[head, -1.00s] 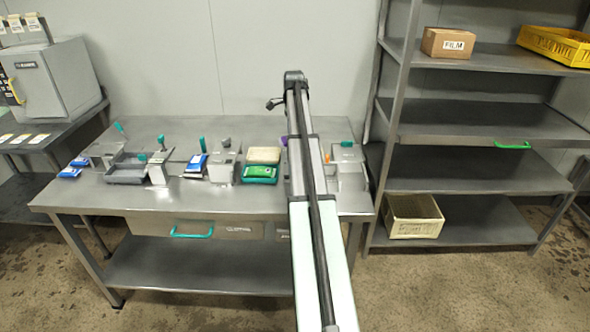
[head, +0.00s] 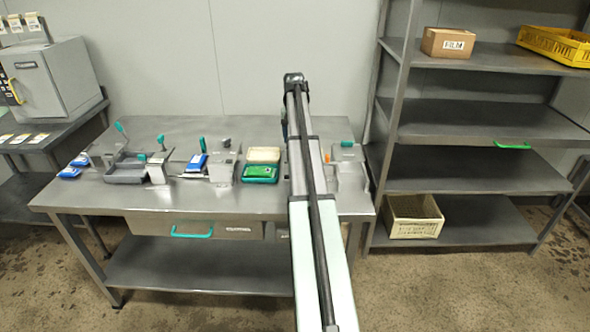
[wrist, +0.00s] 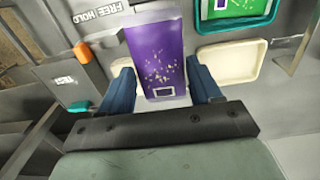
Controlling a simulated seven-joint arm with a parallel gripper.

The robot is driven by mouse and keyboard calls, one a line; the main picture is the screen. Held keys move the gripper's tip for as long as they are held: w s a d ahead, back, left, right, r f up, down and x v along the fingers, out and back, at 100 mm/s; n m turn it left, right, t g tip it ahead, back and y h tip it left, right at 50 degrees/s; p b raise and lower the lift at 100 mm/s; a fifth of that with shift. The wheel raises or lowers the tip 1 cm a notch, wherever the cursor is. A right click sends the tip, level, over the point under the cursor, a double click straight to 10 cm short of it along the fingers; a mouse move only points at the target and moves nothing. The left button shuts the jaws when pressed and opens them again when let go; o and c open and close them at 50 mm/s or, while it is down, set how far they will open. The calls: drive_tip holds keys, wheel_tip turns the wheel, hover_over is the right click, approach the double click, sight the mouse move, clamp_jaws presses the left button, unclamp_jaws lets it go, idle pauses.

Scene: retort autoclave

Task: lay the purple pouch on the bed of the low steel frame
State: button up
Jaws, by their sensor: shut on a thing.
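The purple pouch (wrist: 157,52) is between the two blue fingers of my gripper (wrist: 160,80) in the wrist view. My gripper is shut on its near end, and the pouch extends away from the fingers. In the head view my own arm hides both pouch and fingers. Several steel fixtures stand on the bench, one left of the green pouch (head: 222,165) and one right of my arm (head: 349,167). I cannot tell which is the low steel frame. A labelled steel fixture (wrist: 60,60) with an orange button lies left of the pouch in the wrist view.
The green pouch (head: 260,173) lies by a cream tray (head: 264,154), which also shows right of my gripper in the wrist view (wrist: 228,64). Blue pouches (head: 196,163) and a grey tray (head: 125,175) are farther left. The bench (head: 240,203) is clear along its front. A shelf rack (head: 480,180) stands right.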

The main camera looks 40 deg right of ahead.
drive_tip(key=shift+f, duration=0.25)
drive_tip(key=shift+n, duration=0.3)
drive_tip(key=shift+f, duration=4.8)
drive_tip(key=shift+f, duration=0.15)
drive_tip(key=o, duration=1.1)
wheel_tip(320, 180, up, 12)
drive_tip(key=shift+r, duration=0.2)
